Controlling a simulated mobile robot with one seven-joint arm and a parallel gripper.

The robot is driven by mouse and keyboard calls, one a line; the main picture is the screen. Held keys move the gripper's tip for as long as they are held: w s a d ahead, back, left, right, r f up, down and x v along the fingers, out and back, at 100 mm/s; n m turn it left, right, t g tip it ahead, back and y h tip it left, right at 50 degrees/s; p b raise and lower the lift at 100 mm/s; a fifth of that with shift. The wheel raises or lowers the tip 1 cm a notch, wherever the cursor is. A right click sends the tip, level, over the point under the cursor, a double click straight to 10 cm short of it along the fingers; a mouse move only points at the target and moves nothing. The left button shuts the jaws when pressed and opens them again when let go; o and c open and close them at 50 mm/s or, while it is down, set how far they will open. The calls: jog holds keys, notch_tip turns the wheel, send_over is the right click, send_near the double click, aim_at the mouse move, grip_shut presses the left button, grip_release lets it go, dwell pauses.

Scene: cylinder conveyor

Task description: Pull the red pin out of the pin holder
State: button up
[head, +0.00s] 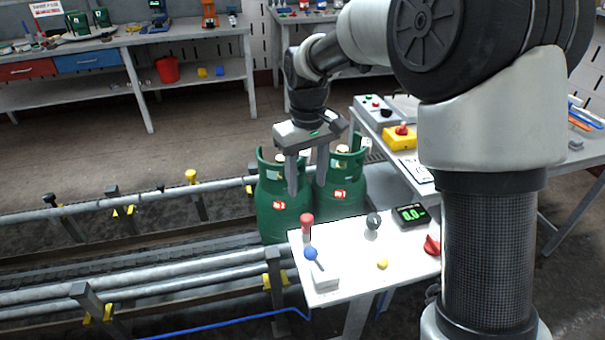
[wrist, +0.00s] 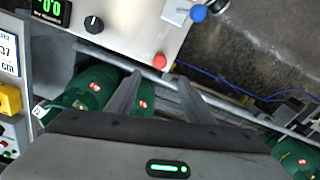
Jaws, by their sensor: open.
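The red pin (head: 307,221) stands upright near the left corner of the white panel table (head: 345,244), with a grey part below its red head. That grey part may be the pin holder; I cannot tell clearly. The red pin also shows from above in the wrist view (wrist: 159,60), at the panel's edge. My gripper (head: 307,185) is open, fingers pointing down, above and behind the pin in the head view. In the wrist view its fingertips (wrist: 160,78) are close to the pin in the picture, with nothing between them.
Two green gas cylinders (head: 283,208) stand on the conveyor right behind the panel, close to my fingers. Beside the pin is a blue-knobbed lever (head: 311,254). A black knob (head: 373,221), a display (head: 411,214) and a red knob (head: 432,245) sit further right.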

aim_at(307, 228)
notch_tip(307, 228, down, 16)
jog(key=b, duration=0.3)
jog(key=shift+f, duration=0.2)
grip_shut()
dwell(0.3)
